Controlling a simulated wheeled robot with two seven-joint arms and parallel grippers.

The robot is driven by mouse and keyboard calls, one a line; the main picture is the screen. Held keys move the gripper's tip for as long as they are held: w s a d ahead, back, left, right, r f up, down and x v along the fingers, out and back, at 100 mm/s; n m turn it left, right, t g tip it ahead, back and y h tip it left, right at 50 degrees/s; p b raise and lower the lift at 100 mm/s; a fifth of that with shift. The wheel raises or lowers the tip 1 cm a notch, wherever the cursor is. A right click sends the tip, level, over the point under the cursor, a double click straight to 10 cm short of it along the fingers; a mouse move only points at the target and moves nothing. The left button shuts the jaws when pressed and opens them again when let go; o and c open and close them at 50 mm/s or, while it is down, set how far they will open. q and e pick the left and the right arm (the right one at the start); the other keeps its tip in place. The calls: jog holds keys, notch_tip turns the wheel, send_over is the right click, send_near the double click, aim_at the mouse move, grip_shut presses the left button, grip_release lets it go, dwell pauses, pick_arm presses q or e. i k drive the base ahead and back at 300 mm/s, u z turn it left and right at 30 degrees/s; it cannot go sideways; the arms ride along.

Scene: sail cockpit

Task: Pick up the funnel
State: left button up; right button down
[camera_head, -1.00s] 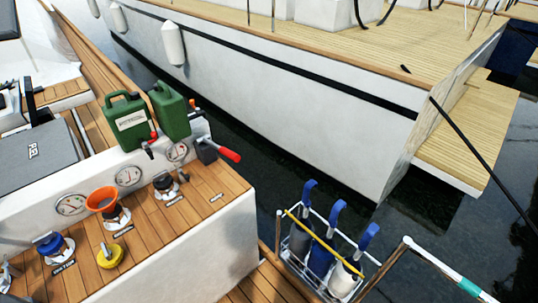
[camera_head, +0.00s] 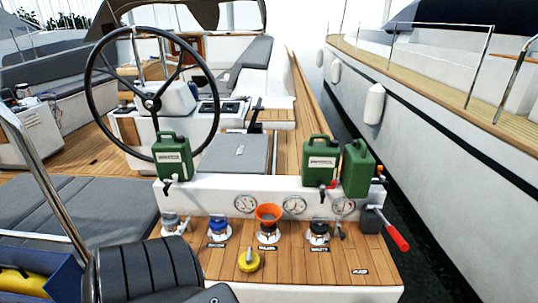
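The orange funnel (camera_head: 268,214) stands upright on the wooden deck ledge, its wide mouth up, seated over the middle one of a row of deck fittings. A labelled plate lies just in front of it. The lower part of the funnel merges with the fitting below, so its spout is hidden. Neither of my grippers shows in the head view.
Green jerrycans (camera_head: 320,161) stand on the white ledge behind. A yellow cap (camera_head: 248,260) lies in front of the funnel, and a blue cap (camera_head: 218,226) is to its left. A red-handled lever (camera_head: 396,236) sticks out at right. A black seat (camera_head: 150,270) fills the lower left.

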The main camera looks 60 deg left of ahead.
aim_at(268, 213)
jog(key=u, duration=1.75)
jog(key=k, duration=0.5)
jog(key=u, duration=0.05)
jog(key=i, duration=0.5)
jog(key=z, duration=0.05)
